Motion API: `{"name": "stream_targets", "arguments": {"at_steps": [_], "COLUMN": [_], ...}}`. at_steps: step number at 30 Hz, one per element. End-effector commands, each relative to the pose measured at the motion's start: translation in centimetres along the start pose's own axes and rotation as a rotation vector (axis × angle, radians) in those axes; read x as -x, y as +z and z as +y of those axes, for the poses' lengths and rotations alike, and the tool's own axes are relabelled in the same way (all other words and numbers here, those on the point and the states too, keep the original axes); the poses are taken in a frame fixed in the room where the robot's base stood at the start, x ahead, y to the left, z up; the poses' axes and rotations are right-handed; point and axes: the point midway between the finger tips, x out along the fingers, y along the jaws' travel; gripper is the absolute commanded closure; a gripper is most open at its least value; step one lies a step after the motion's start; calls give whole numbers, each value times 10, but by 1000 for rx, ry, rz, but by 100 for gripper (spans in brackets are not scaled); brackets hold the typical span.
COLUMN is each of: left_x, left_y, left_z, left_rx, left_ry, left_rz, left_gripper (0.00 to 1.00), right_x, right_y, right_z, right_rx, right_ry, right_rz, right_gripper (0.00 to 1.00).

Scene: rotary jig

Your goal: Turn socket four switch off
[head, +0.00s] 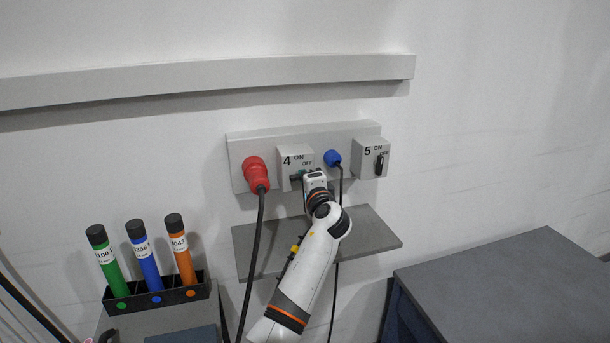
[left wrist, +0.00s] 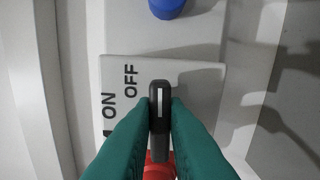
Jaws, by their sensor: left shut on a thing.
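The socket four box (head: 295,160), marked 4, ON and OFF, is on the grey wall panel. My left gripper (head: 304,177) is at its front, and the wrist hides part of the box. In the left wrist view the teal fingers (left wrist: 160,122) are shut on the black switch handle (left wrist: 159,95). The handle lies along the picture's vertical, which is level across the box in the head view. Its white-marked end points toward the blue plug, on the OFF side; the ON label is off to its side. My right gripper is not in view.
A red plug (head: 256,172) with a black cable is left of socket four. A blue plug (head: 332,158) and the socket five box (head: 371,158) are to the right. A grey shelf (head: 372,232) is below. A rack (head: 184,294) of coloured tubes stands lower left.

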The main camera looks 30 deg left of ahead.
Motion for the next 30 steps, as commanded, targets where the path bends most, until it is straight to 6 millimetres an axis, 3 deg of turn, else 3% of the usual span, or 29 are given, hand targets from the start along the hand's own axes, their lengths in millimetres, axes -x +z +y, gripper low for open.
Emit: {"name": "stream_targets", "arguments": {"at_steps": [22,23,26,30], "left_x": [-1,-1,-1,-1], "left_y": [-1,-1,0,0], "left_z": [4,4,4,2], "left_rx": [-86,-86,-85,-85], "left_ry": [9,9,8,5], "left_rz": [0,0,0,0], "left_gripper": [100,84,68,65], "right_x": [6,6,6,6], "right_y": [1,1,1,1], "right_z": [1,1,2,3], "right_rx": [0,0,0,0], "right_ry": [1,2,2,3], "right_rz": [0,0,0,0], "right_gripper": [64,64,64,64]}}
